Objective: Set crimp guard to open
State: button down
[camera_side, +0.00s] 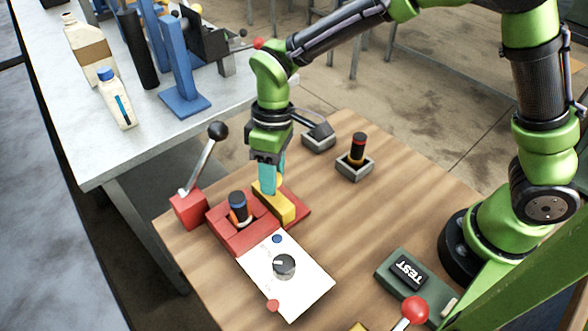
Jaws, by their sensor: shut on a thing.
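A yellow block (281,210), which looks like the crimp guard, sits on a red fixture (243,238) on the wooden table. My gripper (267,188) points down with its teal fingers shut on the top of the yellow block. The fingers hide part of the block. A dark bottle with a blue band and an orange band (238,207) stands in the fixture's pocket, left of the yellow block and apart from my fingers.
A red-based lever with a black ball (218,131) rises left of the fixture. A white panel with a grey knob (284,267) lies in front. A dark bottle in a grey holder (357,150) stands behind right. A green TEST box (408,272) is at right. The wood between is clear.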

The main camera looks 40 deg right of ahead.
jog(key=shift+d, duration=2.3)
jog(key=c, duration=0.7)
grip_release()
jog(key=shift+r, duration=0.1)
jog(key=d+r, duration=0.1)
jog(key=r, duration=0.4)
jog(key=w+r, duration=0.1)
jog(key=r, duration=0.5)
jog(key=d+r, duration=0.1)
jog(key=r, duration=0.4)
jog(key=shift+w+d+r, duration=0.25)
jog(key=shift+w+d, duration=0.05)
jog(key=shift+w, duration=0.1)
